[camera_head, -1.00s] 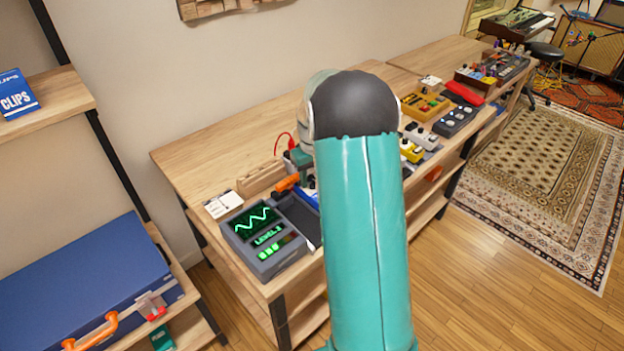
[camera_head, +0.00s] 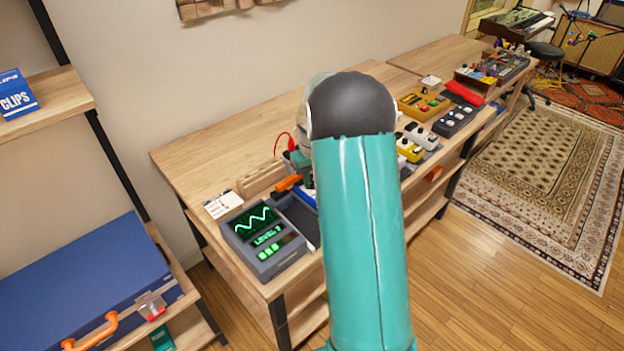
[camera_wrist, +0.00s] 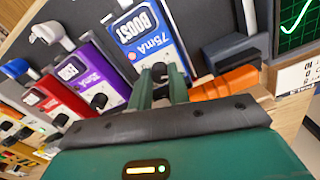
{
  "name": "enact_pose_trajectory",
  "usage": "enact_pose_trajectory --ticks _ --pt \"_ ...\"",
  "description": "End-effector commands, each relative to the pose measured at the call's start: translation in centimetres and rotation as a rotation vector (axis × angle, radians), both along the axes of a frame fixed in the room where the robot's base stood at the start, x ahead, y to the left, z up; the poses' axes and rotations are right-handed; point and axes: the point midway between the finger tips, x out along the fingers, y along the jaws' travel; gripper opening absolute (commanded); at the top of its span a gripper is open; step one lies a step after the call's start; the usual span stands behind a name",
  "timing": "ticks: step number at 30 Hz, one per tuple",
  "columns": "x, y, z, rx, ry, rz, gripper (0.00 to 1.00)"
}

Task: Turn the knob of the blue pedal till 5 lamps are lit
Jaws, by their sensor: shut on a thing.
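The blue pedal (camera_wrist: 150,38), marked BOOST 75mA, lies in the upper middle of the wrist view. Its black knob (camera_wrist: 159,72) is between the fingertips of my gripper (camera_wrist: 160,80), which is shut on it. In the head view my arm hides most of the pedal and the knob. The grey meter (camera_head: 237,240) stands at the bench's near left end, with a green wave and a blurred LEVEL line on its screen (camera_head: 256,222). Its row of green lamps (camera_head: 268,253) shows about three lit. A corner of the screen also shows in the wrist view (camera_wrist: 298,22).
An orange plug (camera_wrist: 225,82) sits close beside my gripper, and also shows in the head view (camera_head: 287,183). Purple (camera_wrist: 95,75) and red (camera_wrist: 55,95) pedals stand in a row to the left. A white card (camera_head: 222,204) and wooden block (camera_head: 258,180) lie behind the meter.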

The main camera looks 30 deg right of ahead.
Motion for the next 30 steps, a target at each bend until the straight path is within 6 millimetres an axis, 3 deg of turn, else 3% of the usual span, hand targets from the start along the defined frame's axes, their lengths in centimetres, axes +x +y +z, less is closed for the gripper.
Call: enact_pose_trajectory --ticks 8,30 --pt "0.05 0.03 0.07 0.000 -0.001 -0.156 0.00" --pt "0.06 0.00 0.10 -0.001 -0.002 -0.803 0.00"
